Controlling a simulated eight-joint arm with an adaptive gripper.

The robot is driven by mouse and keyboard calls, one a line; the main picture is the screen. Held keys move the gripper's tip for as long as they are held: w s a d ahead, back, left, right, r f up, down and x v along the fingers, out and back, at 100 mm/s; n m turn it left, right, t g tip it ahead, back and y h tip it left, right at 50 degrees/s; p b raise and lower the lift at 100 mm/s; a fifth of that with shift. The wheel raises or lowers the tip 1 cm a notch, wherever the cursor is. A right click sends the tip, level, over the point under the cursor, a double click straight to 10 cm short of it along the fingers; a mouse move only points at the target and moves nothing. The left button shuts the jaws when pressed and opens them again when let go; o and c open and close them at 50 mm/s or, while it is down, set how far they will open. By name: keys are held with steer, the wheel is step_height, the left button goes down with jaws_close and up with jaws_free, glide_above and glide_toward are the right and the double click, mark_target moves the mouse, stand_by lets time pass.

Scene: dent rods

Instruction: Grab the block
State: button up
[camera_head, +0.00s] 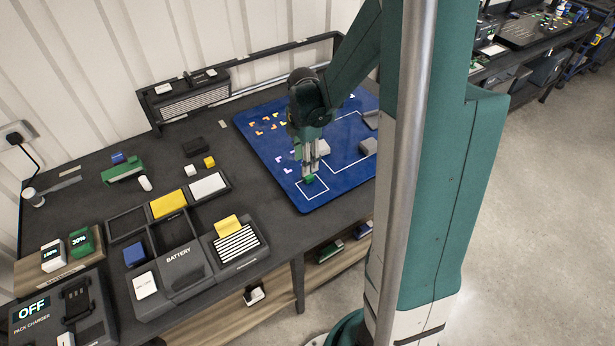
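My gripper (310,173) points down over the blue mat (262,135), above the white square outline near the mat's front corner. A small green block (309,180) is at the fingertips, on or just above the mat. It is too small to tell whether the fingers are closed on it. More grey blocks (367,147) lie at the mat's right side, partly hidden by my arm.
Left of the mat is a battery station (180,262) with yellow, white and blue blocks in its compartments. A pack charger (60,315) stands front left.

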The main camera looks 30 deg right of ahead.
mark_target(308, 177)
stand_by(0.4)
steer(key=shift+f, duration=1.35)
steer(key=shift+f, duration=0.1)
steer(key=shift+w+f, duration=0.1)
steer(key=shift+f, duration=2.4)
steer(key=shift+c, duration=0.7)
steer(key=c, duration=0.8)
